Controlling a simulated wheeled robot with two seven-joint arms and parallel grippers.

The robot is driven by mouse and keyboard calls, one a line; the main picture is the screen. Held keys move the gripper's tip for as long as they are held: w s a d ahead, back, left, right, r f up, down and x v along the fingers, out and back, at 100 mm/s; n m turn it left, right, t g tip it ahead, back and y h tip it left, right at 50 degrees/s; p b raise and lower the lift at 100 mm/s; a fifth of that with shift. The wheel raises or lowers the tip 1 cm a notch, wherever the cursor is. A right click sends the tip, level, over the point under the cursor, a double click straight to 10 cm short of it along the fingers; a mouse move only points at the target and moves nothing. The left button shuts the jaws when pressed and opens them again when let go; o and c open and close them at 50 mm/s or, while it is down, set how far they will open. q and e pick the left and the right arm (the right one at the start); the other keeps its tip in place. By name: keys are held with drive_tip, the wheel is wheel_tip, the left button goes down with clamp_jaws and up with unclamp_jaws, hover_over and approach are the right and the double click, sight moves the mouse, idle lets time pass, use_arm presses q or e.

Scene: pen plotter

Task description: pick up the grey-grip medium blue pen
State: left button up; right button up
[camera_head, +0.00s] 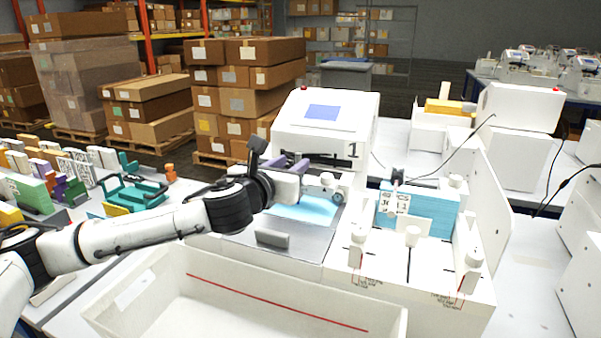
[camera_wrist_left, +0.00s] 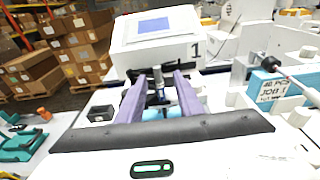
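My left gripper (camera_head: 298,165) reaches in from the left over the front bed of the white plotter (camera_head: 325,122) marked 1. Its two purple fingers (camera_wrist_left: 160,82) stand apart in the left wrist view. A slim dark upright thing (camera_wrist_left: 158,92) shows between them. I cannot tell whether it is the pen or a plotter part, or whether it touches a finger. Light blue sheet (camera_head: 305,208) lies on the bed beneath the gripper. I cannot make out the grey-grip medium blue pen for sure. My right gripper is not in view.
A white open bin (camera_head: 240,300) with a red line stands in front. Right of the bed is a white fixture with a blue stack (camera_head: 430,213) and a lettered card (camera_head: 393,203). A teal tray (camera_head: 133,190) and coloured items are at left.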

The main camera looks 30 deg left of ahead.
sight(297, 160)
use_arm(q)
drive_tip(key=shift+f+p+x, duration=0.2)
drive_tip(key=shift+p+x, duration=0.15)
drive_tip(key=shift+x, duration=2.65)
drive_tip(key=shift+s+a, duration=0.1)
drive_tip(key=shift+s, duration=0.05)
clamp_jaws()
